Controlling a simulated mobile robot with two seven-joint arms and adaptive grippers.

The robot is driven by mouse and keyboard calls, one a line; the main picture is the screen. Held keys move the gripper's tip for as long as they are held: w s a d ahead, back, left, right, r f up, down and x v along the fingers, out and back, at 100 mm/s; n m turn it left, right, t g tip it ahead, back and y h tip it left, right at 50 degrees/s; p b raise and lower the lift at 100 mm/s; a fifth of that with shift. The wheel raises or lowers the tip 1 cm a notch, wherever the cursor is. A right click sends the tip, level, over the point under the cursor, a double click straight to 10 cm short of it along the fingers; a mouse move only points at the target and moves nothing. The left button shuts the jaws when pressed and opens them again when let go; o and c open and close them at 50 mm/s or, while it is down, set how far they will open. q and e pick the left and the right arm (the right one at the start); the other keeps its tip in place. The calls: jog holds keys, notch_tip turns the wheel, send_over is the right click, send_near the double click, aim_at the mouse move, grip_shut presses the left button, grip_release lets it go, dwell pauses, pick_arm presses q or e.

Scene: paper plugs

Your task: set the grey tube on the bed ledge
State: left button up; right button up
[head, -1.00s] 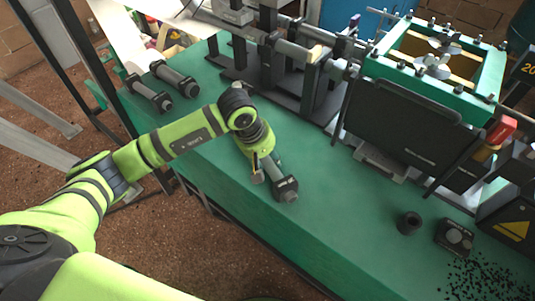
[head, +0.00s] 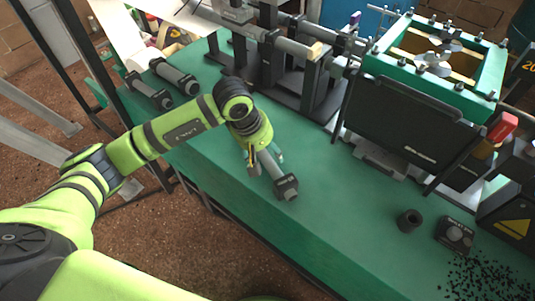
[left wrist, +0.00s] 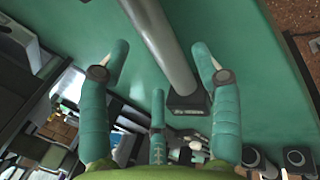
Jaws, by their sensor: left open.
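A grey tube (head: 270,168) with a black block at its near end lies on the green bed top (head: 330,222), close to the front edge. My left gripper (head: 263,158) is just above its far part, open, with teal fingers spread to either side. In the left wrist view, the tube (left wrist: 159,40) runs between the open fingers of my left gripper (left wrist: 162,58), apart from both fingertips, and its black end block (left wrist: 186,102) shows. The gripper hides the tube's far end in the head view. My right gripper is not in view.
Two similar grey tubes with black ends (head: 148,91) (head: 174,76) lie at the bed's back left. A black stand (head: 310,90) and a dark panel (head: 412,118) rise behind. A small black cup (head: 409,221) stands at right beside black granules (head: 487,278). The front middle is clear.

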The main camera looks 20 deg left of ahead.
pick_arm(q)
jog(key=b+v, duration=0.1)
jog(key=v, duration=0.8)
jog(key=shift+s+r, duration=0.2)
jog(key=shift+r, duration=0.15)
jog(key=shift+a, duration=0.15)
